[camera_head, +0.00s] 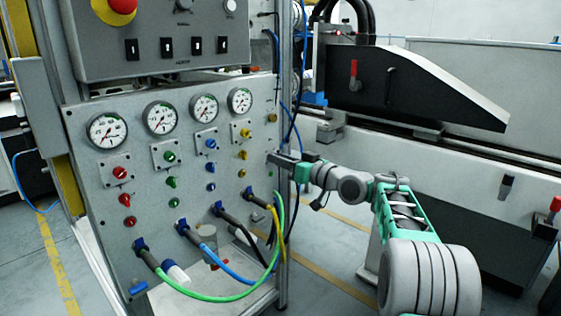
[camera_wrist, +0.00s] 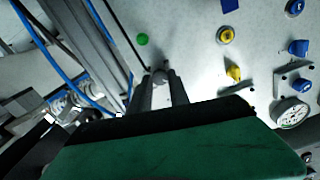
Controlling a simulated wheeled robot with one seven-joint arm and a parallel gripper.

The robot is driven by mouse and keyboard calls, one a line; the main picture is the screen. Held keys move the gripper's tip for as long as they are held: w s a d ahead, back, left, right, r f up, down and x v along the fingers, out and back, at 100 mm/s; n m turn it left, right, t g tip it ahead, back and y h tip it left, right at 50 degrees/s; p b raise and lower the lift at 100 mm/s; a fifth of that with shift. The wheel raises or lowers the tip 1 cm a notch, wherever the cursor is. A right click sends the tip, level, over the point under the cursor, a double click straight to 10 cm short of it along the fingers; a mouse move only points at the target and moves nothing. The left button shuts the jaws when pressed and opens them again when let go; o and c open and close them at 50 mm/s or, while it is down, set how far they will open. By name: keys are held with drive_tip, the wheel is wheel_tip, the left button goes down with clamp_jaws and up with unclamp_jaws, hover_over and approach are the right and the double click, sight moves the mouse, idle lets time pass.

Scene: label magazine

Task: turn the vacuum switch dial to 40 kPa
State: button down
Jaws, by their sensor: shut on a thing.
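The grey panel (camera_head: 150,215) carries several round gauges, coloured knobs and hose ports. My gripper (camera_head: 272,156) reaches the panel's right edge from the right, beside the yellow knobs. In the wrist view my gripper (camera_wrist: 160,88) has its two dark fingers closed on a small grey round knob (camera_wrist: 160,76) on the panel face. I take this knob to be the vacuum switch dial. The fingers hide its sides, and I cannot read a scale or pointer. In the head view the knob is hidden behind the gripper.
A green button (camera_wrist: 142,39) and a yellow knob (camera_wrist: 234,73) sit close to my fingers. A gauge (camera_wrist: 291,112) is at the lower right. Green and yellow hoses (camera_head: 281,225) hang below my gripper. A metal post (camera_head: 284,80) and blue cables (camera_wrist: 58,55) run beside the panel.

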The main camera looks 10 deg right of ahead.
drive_tip(key=c, duration=1.2)
unclamp_jaws()
drive_tip(key=shift+c, duration=0.2)
drive_tip(key=p+v, duration=0.2)
drive_tip(key=v, duration=0.5)
drive_tip(key=shift+s+d, duration=0.25)
drive_tip(key=shift+s, duration=0.05)
